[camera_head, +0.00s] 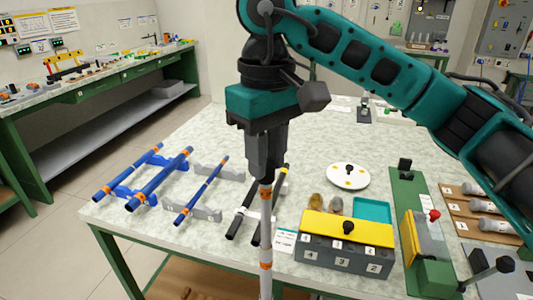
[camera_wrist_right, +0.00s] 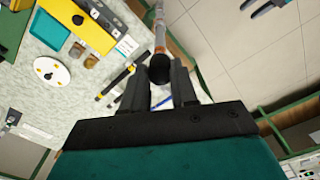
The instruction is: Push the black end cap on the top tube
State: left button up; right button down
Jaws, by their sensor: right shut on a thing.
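My right gripper (camera_head: 266,178) points straight down near the table's front edge, shut on the upper end of a grey-white tube (camera_head: 265,220) with orange bands. The tube stands upright below the fingers and runs down past the table edge; its lower end leaves the picture. In the right wrist view, a round black end (camera_wrist_right: 160,68), which looks like the black end cap, sits between the fingertips (camera_wrist_right: 160,84) with the tube (camera_wrist_right: 160,25) beyond it. I cannot tell how far the cap sits on the tube. My left gripper is not in view.
Several blue tubes (camera_head: 160,180) lie on blue and grey holders at left. Black rods (camera_head: 242,215) lie just beside the held tube. At right are a yellow-topped numbered box (camera_head: 345,228), a white disc (camera_head: 348,176) and a green fixture (camera_head: 407,200). The table's back middle is clear.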

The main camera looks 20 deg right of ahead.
jog(key=shift+f, duration=0.1)
jog(key=shift+f+b, duration=0.15)
jog(key=shift+b, duration=0.15)
jog(key=c, duration=0.9)
grip_release()
jog(key=shift+r+p, duration=0.35)
notch_tip(320, 180, up, 12)
jog(key=shift+f+p, duration=0.1)
jog(key=shift+p, duration=1.1)
